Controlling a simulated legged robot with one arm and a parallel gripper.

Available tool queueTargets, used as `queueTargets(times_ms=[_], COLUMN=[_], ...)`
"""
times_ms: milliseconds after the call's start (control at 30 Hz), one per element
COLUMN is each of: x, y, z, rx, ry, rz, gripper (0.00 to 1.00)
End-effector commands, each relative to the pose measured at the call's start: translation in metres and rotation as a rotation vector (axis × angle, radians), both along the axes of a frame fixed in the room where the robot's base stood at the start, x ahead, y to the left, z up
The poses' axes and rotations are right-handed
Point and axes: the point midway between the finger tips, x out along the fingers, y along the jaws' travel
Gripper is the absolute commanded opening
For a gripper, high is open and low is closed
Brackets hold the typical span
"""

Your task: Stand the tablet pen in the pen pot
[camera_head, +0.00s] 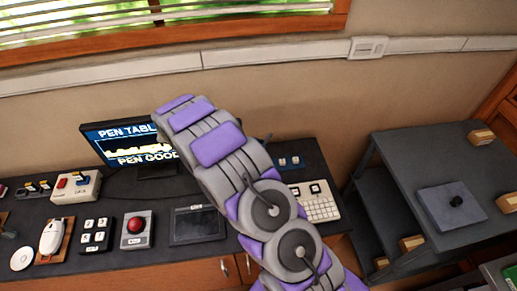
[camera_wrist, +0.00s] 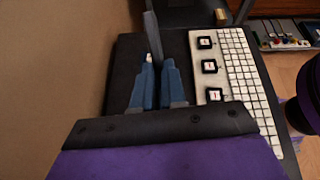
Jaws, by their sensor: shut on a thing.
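My gripper (camera_wrist: 158,68) shows in the wrist view with its two blue fingers close together. It is shut on a slim dark grey stick, which looks like the tablet pen (camera_wrist: 152,32). The pen sticks out beyond the fingertips toward the top of the picture. The pen is held over the dark desk top, left of a white keyboard. In the head view my arm hides the gripper. A thin dark tip at the arm's far right edge may be the pen. I cannot make out the pen pot in either view.
The white keyboard (camera_wrist: 246,85) lies beside my gripper. In the head view a monitor (camera_head: 118,145), a dark tablet (camera_head: 198,224), a red trackball (camera_head: 136,225) and a mouse (camera_head: 50,237) stand on the desk. A grey stepped stand (camera_head: 405,165) is at the right. The wall is close behind.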

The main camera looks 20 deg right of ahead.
Motion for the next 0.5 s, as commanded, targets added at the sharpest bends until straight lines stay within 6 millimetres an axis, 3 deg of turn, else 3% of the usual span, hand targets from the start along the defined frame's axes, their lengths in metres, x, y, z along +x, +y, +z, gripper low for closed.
queueTargets(times_ms=[500], x=[0.038], y=[0.037], z=[0.01], rx=[-0.297], ry=[-0.056], rz=[0.426], gripper=[0.0])
